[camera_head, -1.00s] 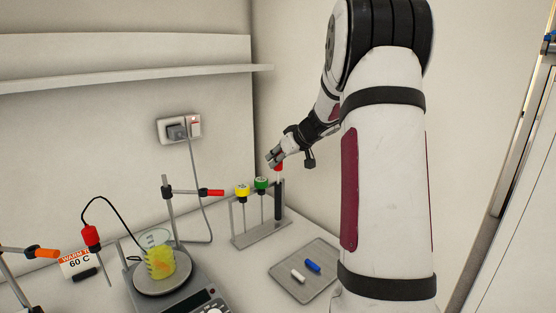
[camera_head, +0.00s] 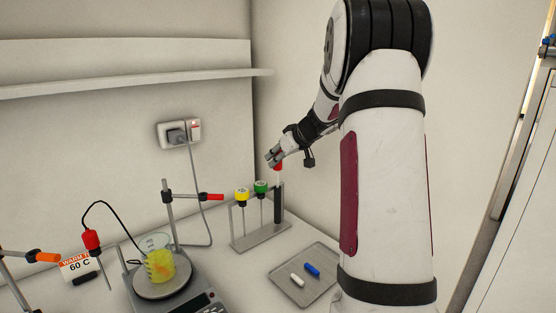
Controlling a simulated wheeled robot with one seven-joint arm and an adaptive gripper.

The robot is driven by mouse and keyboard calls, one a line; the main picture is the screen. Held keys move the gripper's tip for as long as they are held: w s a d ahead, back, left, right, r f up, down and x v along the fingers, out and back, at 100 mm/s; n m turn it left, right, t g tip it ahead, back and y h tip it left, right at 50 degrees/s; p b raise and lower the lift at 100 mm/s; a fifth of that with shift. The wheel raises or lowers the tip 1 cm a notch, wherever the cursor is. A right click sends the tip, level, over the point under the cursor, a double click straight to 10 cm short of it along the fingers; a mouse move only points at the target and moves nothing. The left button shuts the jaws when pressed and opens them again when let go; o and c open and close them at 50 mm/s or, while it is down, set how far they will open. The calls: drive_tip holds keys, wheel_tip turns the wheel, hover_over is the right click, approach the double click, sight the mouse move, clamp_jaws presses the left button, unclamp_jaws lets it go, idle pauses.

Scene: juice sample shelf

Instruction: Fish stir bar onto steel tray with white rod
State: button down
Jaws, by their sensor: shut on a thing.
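My gripper (camera_head: 274,158) is at the right end of the rod rack (camera_head: 263,235), shut on the red top of a rod (camera_head: 278,167). A short pale length shows under the red top, above a dark lower part standing at the rack. The fingers partly hide the red top. The steel tray (camera_head: 321,291) lies flat on the bench, right of the rack, with a white bar (camera_head: 297,280) and a blue bar (camera_head: 312,269) on it. A beaker of yellow liquid (camera_head: 159,266) stands on the hotplate (camera_head: 178,294). An orange patch shows in it; no stir bar is clearly visible.
Rods with yellow (camera_head: 242,194) and green (camera_head: 261,187) tops stand in the rack. A clamp stand (camera_head: 169,208) rises behind the hotplate. A red-handled probe (camera_head: 92,240) hangs at left near a "60 C" card (camera_head: 77,267). A shelf (camera_head: 130,80) runs above.

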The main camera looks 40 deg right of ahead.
wheel_tip(320, 180, up, 14)
drive_tip(key=p, duration=0.6)
drive_tip(key=shift+r, duration=0.2)
idle(2.6)
idle(0.4)
